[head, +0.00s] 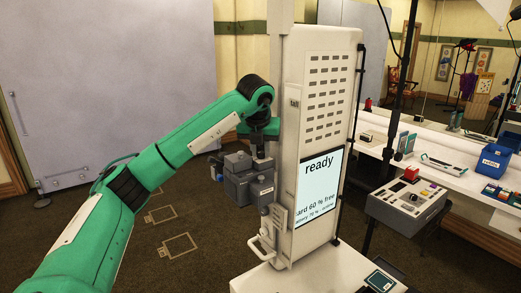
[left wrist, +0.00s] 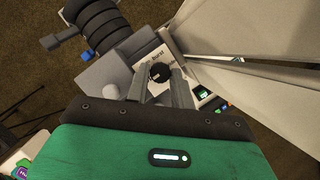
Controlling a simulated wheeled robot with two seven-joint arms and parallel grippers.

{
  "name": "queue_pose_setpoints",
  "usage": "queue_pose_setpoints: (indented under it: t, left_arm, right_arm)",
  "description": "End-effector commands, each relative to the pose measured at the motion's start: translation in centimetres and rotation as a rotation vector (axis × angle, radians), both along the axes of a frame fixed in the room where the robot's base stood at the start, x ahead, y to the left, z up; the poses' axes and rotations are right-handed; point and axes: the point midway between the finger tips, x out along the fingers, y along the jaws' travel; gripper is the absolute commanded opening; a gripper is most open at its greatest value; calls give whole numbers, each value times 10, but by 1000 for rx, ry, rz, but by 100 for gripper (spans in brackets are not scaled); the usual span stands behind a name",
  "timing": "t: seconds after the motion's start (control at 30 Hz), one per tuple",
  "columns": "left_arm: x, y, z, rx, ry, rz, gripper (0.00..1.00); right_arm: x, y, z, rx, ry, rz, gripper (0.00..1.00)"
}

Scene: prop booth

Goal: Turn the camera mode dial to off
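The grey camera (head: 248,183) is mounted beside the white tower, past the end of my green left arm. My right gripper is not in view.
The white tower (head: 322,135) with a screen reading "ready" (head: 320,185) stands close right of the camera. A black ribbed lens (left wrist: 88,30) sticks out of the camera. A control box (head: 405,200) and a white counter with blue bins (head: 490,160) are at right.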

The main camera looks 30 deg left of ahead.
Motion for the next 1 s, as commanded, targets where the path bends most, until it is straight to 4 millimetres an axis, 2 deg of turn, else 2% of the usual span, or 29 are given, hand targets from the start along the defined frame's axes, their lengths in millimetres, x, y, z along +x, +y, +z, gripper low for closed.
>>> queue_pose_setpoints:
  t: [0.03, 0.1, 0.67, 0.87, 1.0]
  left_arm:
    - [0, 0, 1, 0, -1, 1, 34]
    - [0, 0, 0, 0, -1, 0, 44]
    - [-1, 1, -1, 0, 2, -10, 44]
    - [-1, 3, 0, 0, 3, -122, 44]
    - [-1, 4, 1, -2, 2, -259, 44]
  right_arm:
    - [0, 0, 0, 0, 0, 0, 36]
    - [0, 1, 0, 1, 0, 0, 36]
    - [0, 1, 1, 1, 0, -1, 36]
    - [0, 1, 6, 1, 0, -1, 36]
    - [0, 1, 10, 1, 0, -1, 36]
